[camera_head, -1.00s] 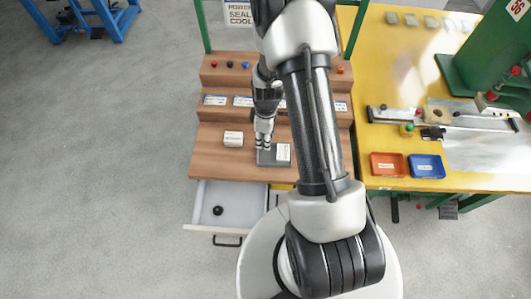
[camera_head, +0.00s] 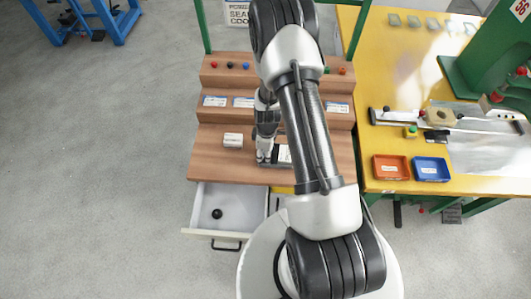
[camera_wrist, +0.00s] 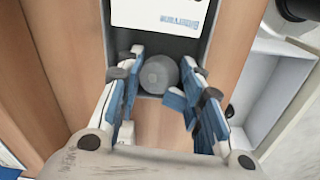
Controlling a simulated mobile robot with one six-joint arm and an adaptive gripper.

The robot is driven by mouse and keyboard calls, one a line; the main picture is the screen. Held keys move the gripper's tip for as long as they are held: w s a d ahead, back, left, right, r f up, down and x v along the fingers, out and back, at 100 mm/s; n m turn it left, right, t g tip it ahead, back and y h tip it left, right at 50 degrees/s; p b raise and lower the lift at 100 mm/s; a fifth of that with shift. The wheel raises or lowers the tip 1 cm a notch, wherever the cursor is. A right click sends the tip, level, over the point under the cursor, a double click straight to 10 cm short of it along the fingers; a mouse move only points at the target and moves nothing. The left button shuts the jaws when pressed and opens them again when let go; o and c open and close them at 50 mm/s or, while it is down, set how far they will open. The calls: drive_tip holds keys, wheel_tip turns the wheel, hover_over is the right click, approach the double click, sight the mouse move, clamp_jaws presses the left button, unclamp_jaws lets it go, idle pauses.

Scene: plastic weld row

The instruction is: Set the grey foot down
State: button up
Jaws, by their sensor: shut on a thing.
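The grey foot (camera_wrist: 158,75) is a round grey piece between my fingertips in the wrist view. My gripper (camera_wrist: 152,88) is shut on it. A grey tray (camera_wrist: 150,53) with a white label card lies beyond and beneath the foot, and the foot overlaps its edge in the picture. I cannot tell whether the foot touches the tray. In the head view my gripper (camera_head: 264,156) is low over the left part of the tray (camera_head: 277,165), and the foot is hidden there.
A white block (camera_head: 233,140) stands on the wooden bench (camera_head: 209,155) left of my gripper. An open drawer (camera_head: 239,208) below holds a black knob (camera_head: 217,213). Orange (camera_head: 391,167) and blue (camera_head: 431,169) bins stand on the yellow table at right.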

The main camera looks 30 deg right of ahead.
drive_tip(key=o, duration=1.2)
drive_tip(key=shift+s, duration=0.1)
drive_tip(key=shift+a, duration=0.1)
drive_tip(key=s+a+r+m+t+p, duration=0.1)
drive_tip(key=a+r, duration=0.1)
drive_tip(key=r, duration=1)
drive_tip(key=s+a+r+m+p, duration=0.1)
drive_tip(key=a+r+m, duration=0.1)
drive_tip(key=r, duration=1)
drive_tip(key=s+a+r+m+t+p, duration=0.1)
drive_tip(key=a+r, duration=0.2)
drive_tip(key=r, duration=0.8)
drive_tip(key=s+a+r+m+t, duration=0.1)
drive_tip(key=s+a+r+m, duration=0.1)
drive_tip(key=s+r, duration=0.4)
drive_tip(key=s+a+r+m+t, duration=0.1)
drive_tip(key=s+a+r+m, duration=0.2)
drive_tip(key=s, duration=0.7)
drive_tip(key=v, duration=0.2)
drive_tip(key=shift+a+r, duration=0.2)
drive_tip(key=shift+r, duration=0.25)
